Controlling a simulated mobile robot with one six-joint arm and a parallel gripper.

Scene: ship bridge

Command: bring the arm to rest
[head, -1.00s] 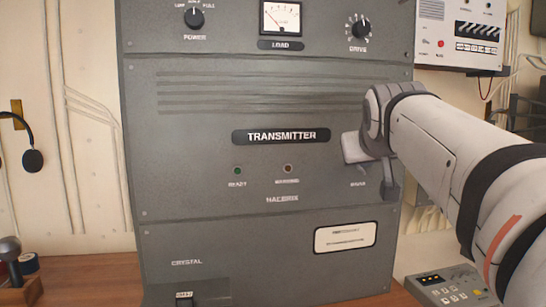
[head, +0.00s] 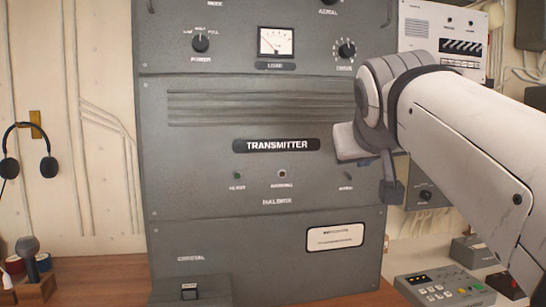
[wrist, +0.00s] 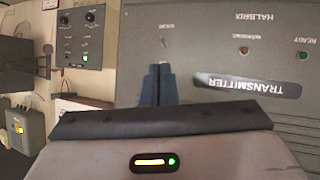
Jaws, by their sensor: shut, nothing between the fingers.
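My arm reaches in from the right in the head view, with its wrist in front of the right side of the grey transmitter cabinet (head: 200,225). My gripper (head: 390,195) hangs below the wrist, dark and narrow, near the cabinet's right edge. In the wrist view the two dark fingers (wrist: 159,70) are together with nothing between them. They point toward the cabinet front, left of the TRANSMITTER plate (wrist: 246,86), which appears upside down. I cannot tell the exact gap between fingertips and panel.
A headset (head: 47,166) hangs on the left wall. A microphone-like handle (head: 28,246) stands at the lower left. A grey keypad unit (head: 445,287) sits on the desk below my arm. A white wall panel (head: 420,28) is behind the arm.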

